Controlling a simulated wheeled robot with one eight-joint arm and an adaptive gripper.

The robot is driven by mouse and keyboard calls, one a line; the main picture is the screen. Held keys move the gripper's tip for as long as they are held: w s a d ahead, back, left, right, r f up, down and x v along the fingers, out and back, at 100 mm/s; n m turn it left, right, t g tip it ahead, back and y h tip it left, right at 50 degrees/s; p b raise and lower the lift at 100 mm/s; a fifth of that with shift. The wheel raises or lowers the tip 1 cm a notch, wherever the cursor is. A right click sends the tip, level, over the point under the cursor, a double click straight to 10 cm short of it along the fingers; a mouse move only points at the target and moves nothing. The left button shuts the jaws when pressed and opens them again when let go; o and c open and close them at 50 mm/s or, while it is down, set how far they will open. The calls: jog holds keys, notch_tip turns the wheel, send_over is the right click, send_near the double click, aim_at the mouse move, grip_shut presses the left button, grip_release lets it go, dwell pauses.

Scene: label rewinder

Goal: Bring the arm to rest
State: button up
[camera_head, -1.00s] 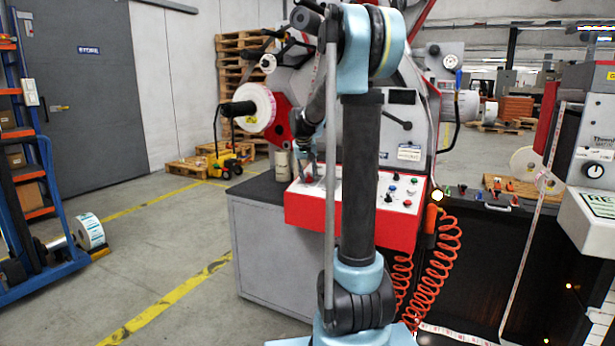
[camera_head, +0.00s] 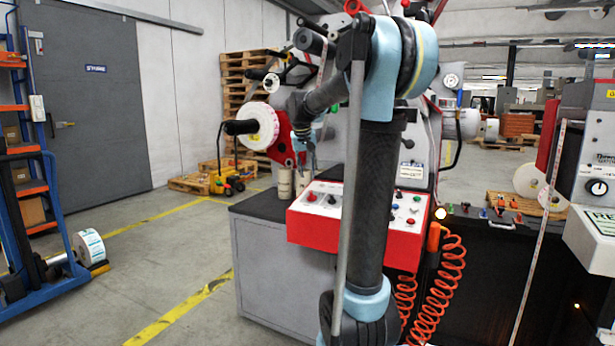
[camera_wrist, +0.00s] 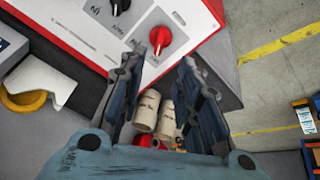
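Two pale cores (camera_wrist: 148,108) show between the fingers, farther below.
A grey cabinet (camera_head: 265,275) carries the panel. A white roll (camera_head: 262,125) sticks out left of my forearm. Orange coiled hoses (camera_head: 450,285) hang right of the cabinet. A blue rack (camera_head: 35,220) stands at the left. The floor between is clear.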

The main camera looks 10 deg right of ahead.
jog(key=shift+s, duration=0.1)
jog(key=s+f, duration=0.8)
jog(key=s, duration=0.5)
jog(key=s+d+f+g+y, duration=0.1)
jog(key=s+f, duration=0.7)
jog(key=s, duration=0.5)
jog(key=s+f+n+g+y, duration=0.1)
jog(key=s+f, duration=0.8)
jog(key=s, duration=0.4)
jog(key=shift+s+d, duration=0.3)
jog(key=shift+d, duration=0.1)
